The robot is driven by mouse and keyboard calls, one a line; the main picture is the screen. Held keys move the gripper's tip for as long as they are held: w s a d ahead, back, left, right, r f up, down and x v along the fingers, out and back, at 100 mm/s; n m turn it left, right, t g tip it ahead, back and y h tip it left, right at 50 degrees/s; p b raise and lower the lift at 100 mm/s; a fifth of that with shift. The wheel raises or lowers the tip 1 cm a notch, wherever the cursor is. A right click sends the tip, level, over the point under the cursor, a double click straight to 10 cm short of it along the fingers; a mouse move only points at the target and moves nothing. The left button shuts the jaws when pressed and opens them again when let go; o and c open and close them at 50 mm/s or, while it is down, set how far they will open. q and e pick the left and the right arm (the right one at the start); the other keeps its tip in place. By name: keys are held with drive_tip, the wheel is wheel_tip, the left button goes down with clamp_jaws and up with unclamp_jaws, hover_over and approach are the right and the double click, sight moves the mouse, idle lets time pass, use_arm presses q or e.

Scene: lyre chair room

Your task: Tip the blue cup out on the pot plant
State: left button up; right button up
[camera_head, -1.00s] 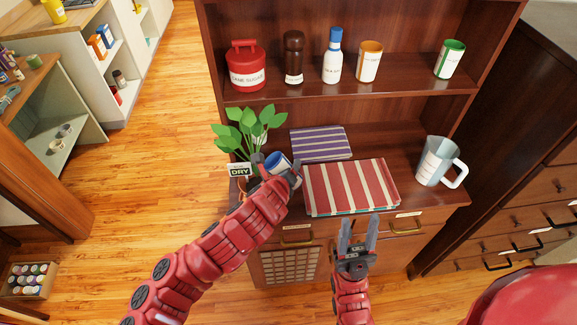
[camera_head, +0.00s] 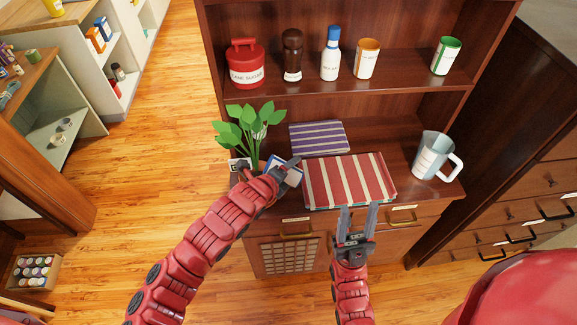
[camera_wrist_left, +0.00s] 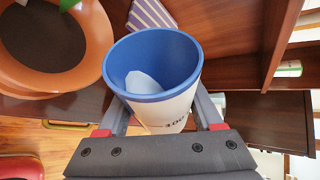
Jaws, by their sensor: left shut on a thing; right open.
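The blue cup (camera_head: 286,172), white outside and blue inside, is between the fingers of my left gripper (camera_head: 281,173), which is shut on it. In the left wrist view the cup (camera_wrist_left: 165,105) has its opening towards the camera, with a pale patch at its bottom. The wrist view shows the orange pot rim (camera_wrist_left: 82,78) with dark soil, close beside the cup rim. My right gripper (camera_head: 358,210) is open and empty in front of the shelf.
A red striped cloth or book (camera_head: 347,181) lies right of the cup, with a purple striped one (camera_head: 318,137) behind it. A metal jug (camera_head: 432,156) stands at the right. The shelf above holds a red canister (camera_head: 245,65) and several containers.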

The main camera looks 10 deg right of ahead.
use_arm(q)
drive_tip(key=n+h+b, duration=0.1)
drive_tip(key=b, duration=0.2)
drive_tip(key=w+f+n+h+b, duration=0.1)
drive_tip(key=b, duration=0.1)
drive_tip(key=shift+d+f+b, duration=0.1)
drive_tip(key=shift+f+b, duration=0.1)
drive_tip(key=shift+b, duration=0.2)
idle(0.5)
drive_tip(key=n+h+b, duration=0.1)
drive_tip(key=b, duration=0.1)
drive_tip(key=shift+s+a+r+b, duration=0.25)
drive_tip(key=shift+s+r+b, duration=0.05)
drive_tip(key=shift+s+b, duration=0.05)
drive_tip(key=shift+s+r, duration=0.1)
drive_tip(key=shift+r, duration=0.05)
idle(0.3)
